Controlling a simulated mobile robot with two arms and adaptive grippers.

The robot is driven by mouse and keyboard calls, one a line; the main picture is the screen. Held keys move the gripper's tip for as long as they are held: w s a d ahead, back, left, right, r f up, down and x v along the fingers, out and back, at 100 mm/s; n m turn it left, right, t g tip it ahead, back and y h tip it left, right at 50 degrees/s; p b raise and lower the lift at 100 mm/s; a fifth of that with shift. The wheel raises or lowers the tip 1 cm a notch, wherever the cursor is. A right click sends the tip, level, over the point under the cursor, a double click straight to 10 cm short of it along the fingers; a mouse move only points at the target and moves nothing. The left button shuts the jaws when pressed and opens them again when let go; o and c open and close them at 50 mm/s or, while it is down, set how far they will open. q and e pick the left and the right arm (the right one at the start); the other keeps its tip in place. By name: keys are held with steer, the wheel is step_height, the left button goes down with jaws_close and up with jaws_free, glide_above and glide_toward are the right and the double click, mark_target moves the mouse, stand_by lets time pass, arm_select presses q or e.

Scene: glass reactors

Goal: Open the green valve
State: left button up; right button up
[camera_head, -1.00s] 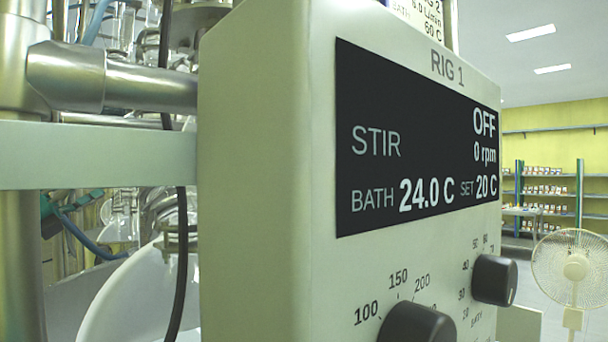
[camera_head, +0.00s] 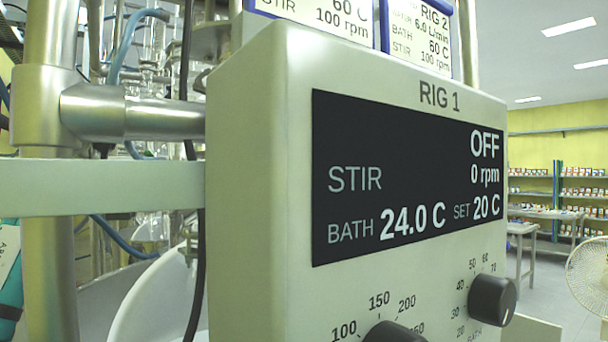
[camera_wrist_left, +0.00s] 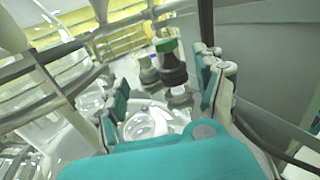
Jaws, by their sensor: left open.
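A green-topped knob (camera_wrist_left: 167,45) on a dark body, which looks like the green valve, shows in the left wrist view. My left gripper (camera_wrist_left: 166,80) is open, with one teal-padded finger on each side of the picture. The knob lies beyond the fingertips and between them in the picture, nearer the right finger. I cannot tell the remaining distance, and no contact is visible. I cannot make out the valve in the head view, where the control box covers much of the rig. My right gripper is not in view.
The RIG 1 control box (camera_head: 262,190) fills the head view's middle; its display reads OFF, 0 rpm. A metal post (camera_head: 45,110) and pale bar (camera_head: 100,187) stand left of it. Clear glassware (camera_wrist_left: 150,123) lies below the knob in the wrist view. A fan (camera_head: 588,272) stands right.

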arm_select(q)
steer(key=shift+g, duration=0.3)
steer(key=d+p, duration=0.1)
steer(key=d, duration=0.4)
steer(key=w+d+p, duration=0.1)
steer(key=d+p, duration=0.1)
steer(key=d, duration=0.4)
steer(key=w+d+p, duration=0.1)
steer(key=d+p, duration=0.1)
steer(key=d, duration=0.3)
steer(key=shift+w+d+r, duration=0.1)
steer(key=shift+d+r, duration=0.15)
steer(key=shift+d, duration=0.15)
steer(key=shift+w+d+f, duration=0.1)
steer(key=shift+d, duration=0.4)
steer(key=shift+a, duration=0.1)
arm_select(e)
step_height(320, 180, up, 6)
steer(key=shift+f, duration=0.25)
